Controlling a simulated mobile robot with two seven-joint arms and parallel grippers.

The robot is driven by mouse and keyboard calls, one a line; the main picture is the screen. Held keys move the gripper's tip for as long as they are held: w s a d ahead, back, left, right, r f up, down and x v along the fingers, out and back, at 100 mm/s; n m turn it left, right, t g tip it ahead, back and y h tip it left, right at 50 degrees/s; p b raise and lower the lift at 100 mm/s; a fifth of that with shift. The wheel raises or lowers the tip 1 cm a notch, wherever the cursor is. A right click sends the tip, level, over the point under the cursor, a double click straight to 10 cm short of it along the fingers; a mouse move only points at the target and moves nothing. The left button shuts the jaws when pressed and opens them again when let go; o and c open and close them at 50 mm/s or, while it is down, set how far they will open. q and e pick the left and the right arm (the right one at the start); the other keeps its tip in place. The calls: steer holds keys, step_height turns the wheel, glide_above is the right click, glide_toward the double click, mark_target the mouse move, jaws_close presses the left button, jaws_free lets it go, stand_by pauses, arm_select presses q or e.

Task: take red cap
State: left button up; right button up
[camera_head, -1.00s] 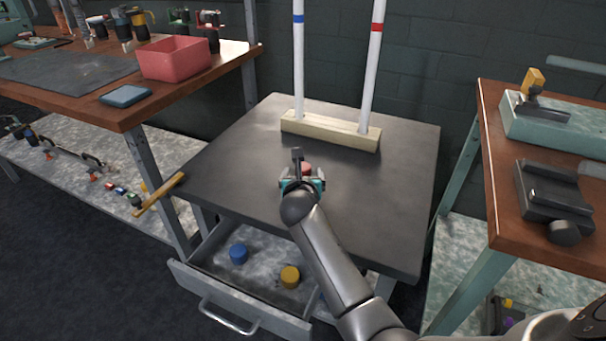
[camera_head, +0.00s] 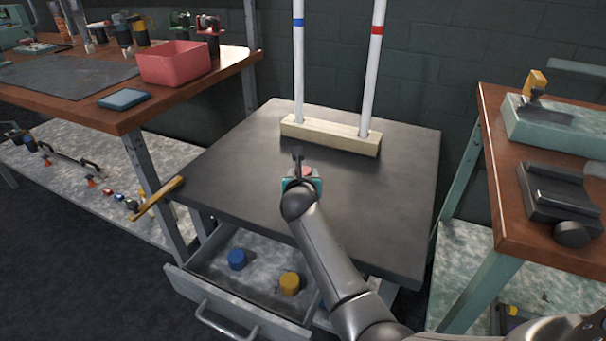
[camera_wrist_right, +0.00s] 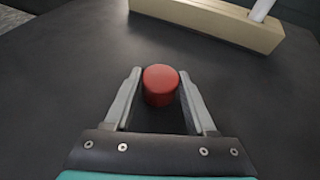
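The red cap (camera_head: 307,171) is on the dark table top, mostly hidden behind my right gripper (camera_head: 304,175) in the head view. In the right wrist view the red cap (camera_wrist_right: 160,86) is between the two fingers of my right gripper (camera_wrist_right: 160,72). The fingers are apart, one on each side of the cap, with a narrow dark gap showing at each side. My left gripper is not in view.
A wooden block (camera_head: 330,134) holding two white tubes, with blue and red bands, stands at the table's back. An open drawer below holds a blue cap (camera_head: 236,259) and a yellow cap (camera_head: 290,283). The table top (camera_head: 390,210) is clear on the right.

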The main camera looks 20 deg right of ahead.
jaws_close()
steer(key=shift+r, duration=0.1)
stand_by(0.3)
